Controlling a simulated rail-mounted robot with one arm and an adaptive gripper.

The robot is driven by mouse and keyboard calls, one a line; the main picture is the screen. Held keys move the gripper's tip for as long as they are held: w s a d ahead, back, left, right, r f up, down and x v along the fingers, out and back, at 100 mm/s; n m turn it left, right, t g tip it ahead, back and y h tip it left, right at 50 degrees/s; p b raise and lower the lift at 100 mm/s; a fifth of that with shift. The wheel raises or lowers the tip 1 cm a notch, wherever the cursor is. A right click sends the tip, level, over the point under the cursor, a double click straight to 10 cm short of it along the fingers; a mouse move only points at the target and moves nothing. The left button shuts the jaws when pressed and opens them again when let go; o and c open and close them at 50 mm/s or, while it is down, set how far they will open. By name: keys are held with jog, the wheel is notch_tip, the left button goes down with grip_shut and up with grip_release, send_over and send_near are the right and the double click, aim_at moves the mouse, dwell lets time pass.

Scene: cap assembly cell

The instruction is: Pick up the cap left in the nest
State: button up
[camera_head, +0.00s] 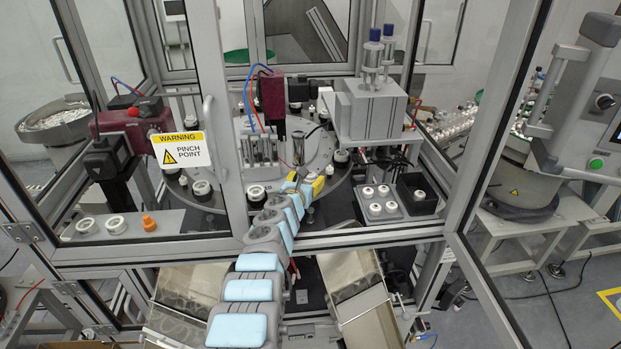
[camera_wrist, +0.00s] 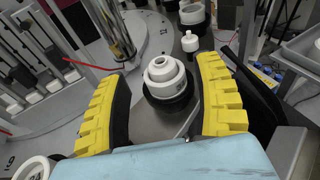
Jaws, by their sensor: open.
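A white stepped cap (camera_wrist: 164,74) sits in a dark round nest (camera_wrist: 170,104) on the grey turntable in the wrist view. My gripper (camera_wrist: 162,70) is open, with one yellow ribbed finger to the left of the cap and one to the right. Gaps show between both fingers and the cap, and nothing is held. In the head view my gripper (camera_head: 304,184) reaches over the front edge of the turntable (camera_head: 232,139). The cap between the fingers cannot be made out clearly there.
A grey tray of white caps (camera_head: 395,212) and a dark bin (camera_head: 405,183) stand to the right. A warning sign (camera_head: 181,149) and a door post flank the opening at left. Another small white part (camera_wrist: 190,42) stands behind the nest.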

aim_at(310, 174)
jog(key=shift+w+d, duration=0.3)
jog(key=shift+w, duration=0.15)
jog(key=shift+w+f+b, duration=0.2)
jog(key=shift+f+b, duration=0.05)
jog(key=shift+b, duration=0.5)
jog(key=shift+w+d+f+b, duration=0.15)
jog(key=shift+w+b, duration=0.35)
jog(key=shift+b, duration=0.75)
jog(key=shift+w+b, duration=0.25)
jog(key=shift+b, duration=0.3)
jog(key=shift+w+r, duration=0.1)
jog(key=shift+r, duration=0.15)
jog(key=c, duration=0.8)
